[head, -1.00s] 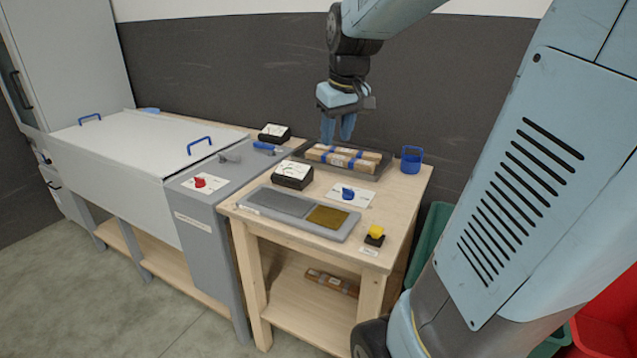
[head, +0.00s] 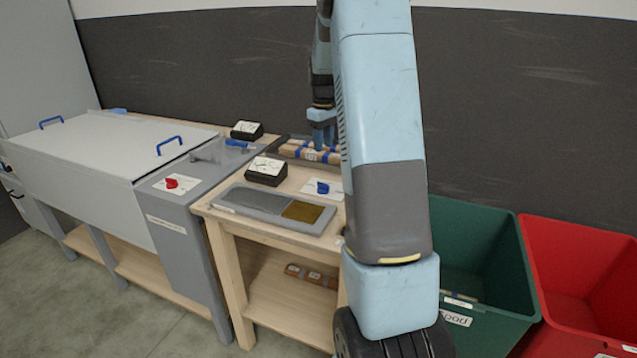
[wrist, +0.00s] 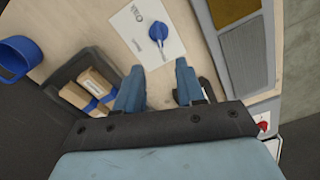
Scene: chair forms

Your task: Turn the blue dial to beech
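The blue dial (head: 322,187) sits on a white plate (head: 309,192) on the wooden bench, partly beside my arm in the head view. In the wrist view the blue dial (wrist: 158,32) shows whole, with its white plate (wrist: 139,52) around it.
A dark tray (wrist: 60,78) holds wrapped wood pieces. A blue cup (wrist: 14,60) stands beside it. A black meter box (head: 267,171) and a grey panel (head: 250,202) lie near the dial. Green (head: 490,300) and red (head: 590,270) bins stand right.

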